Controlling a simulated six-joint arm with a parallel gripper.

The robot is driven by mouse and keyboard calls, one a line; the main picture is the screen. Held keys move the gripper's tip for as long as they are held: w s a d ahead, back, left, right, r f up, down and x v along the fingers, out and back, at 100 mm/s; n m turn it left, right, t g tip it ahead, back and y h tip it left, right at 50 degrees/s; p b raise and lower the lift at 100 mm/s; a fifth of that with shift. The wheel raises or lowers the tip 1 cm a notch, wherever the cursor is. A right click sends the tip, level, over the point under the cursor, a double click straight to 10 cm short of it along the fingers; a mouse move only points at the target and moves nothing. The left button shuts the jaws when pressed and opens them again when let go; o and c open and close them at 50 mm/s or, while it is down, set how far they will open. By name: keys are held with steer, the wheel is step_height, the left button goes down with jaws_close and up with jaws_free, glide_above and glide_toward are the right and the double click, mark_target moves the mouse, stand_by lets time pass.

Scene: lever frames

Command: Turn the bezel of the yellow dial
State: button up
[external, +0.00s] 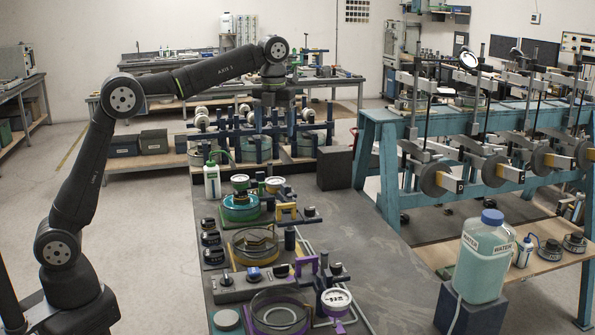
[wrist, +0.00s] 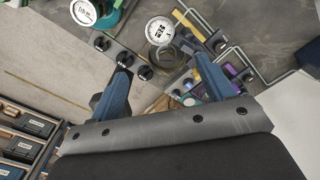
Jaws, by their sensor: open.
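A round white-faced dial (external: 274,184) stands at the far end of the dark bench, near yellow parts. A second white-faced dial (external: 240,182) stands to its left; I cannot tell for certain which is the yellow one, as rim colours are too small to read. A white dial (wrist: 160,30) beside a yellow bracket (wrist: 186,24) shows at the upper middle of the wrist view. My gripper (external: 275,118) hangs above and beyond the bench's far end. In the wrist view my gripper (wrist: 162,62) has its blue fingers wide apart, with nothing between them, short of the dial.
A teal dish (external: 240,208), a yellow arch (external: 287,211) and a green-capped bottle (external: 212,181) crowd the far end. Black knobs (external: 211,238) line the left edge. A purple-framed dial (external: 336,301) is at the front. The bench's right side is clear (external: 365,255).

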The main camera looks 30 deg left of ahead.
mark_target(275, 180)
step_height(275, 180, down, 15)
steer(key=shift+r, duration=0.15)
steer(key=shift+c, duration=0.2)
steer(key=c, duration=0.9)
